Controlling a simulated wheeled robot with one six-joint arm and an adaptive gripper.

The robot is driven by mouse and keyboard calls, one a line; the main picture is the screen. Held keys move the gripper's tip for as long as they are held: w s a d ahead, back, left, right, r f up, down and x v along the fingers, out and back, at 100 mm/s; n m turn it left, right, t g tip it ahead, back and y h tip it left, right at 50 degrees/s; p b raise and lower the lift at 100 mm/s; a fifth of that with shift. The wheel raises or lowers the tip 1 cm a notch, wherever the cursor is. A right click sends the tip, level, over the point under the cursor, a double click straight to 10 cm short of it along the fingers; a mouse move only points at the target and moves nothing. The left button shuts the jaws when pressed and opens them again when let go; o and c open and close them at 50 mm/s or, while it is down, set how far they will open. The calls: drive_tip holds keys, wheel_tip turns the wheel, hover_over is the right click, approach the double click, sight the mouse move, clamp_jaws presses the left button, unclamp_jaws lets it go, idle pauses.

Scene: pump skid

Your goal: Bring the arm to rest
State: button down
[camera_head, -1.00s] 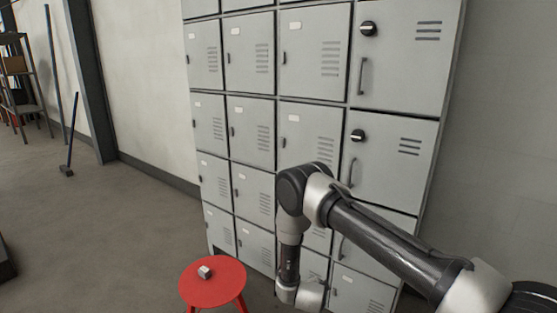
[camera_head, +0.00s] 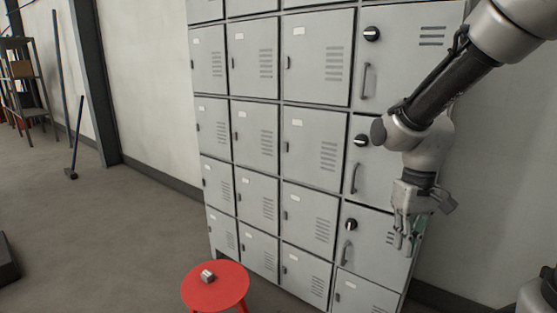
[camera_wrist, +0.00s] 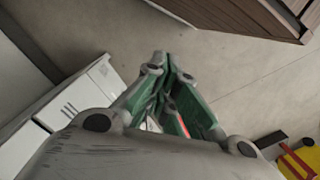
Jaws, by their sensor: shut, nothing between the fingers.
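My gripper (camera_head: 404,240) hangs fingers down at the right in the head view, in front of the right column of lockers. Its fingers are together and hold nothing. In the wrist view the green-lined fingers of my gripper (camera_wrist: 165,75) point away over bare floor. My arm comes in from the upper right corner of the head view and bends down at the wrist.
Grey lockers (camera_head: 262,150) with handles and dark knobs stand behind my gripper. A red stool (camera_head: 216,290) with a small metallic block (camera_head: 207,276) on it stands at the lower left of them. The floor (camera_head: 110,235) at left is open. A brown wooden thing (camera_wrist: 245,15) shows in the wrist view.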

drive_tip(key=s+d+r+m+t, duration=0.1)
drive_tip(key=s+d+r+t, duration=0.1)
drive_tip(key=s+d+r, duration=0.2)
drive_tip(key=s+d+r+t, duration=0.3)
drive_tip(key=s+d+r, duration=0.1)
drive_tip(key=r, duration=0.4)
drive_tip(key=shift+s+d+r+m+t+h, duration=0.3)
drive_tip(key=shift+s+d+r+m, duration=0.1)
drive_tip(key=shift+s, duration=0.15)
idle(0.8)
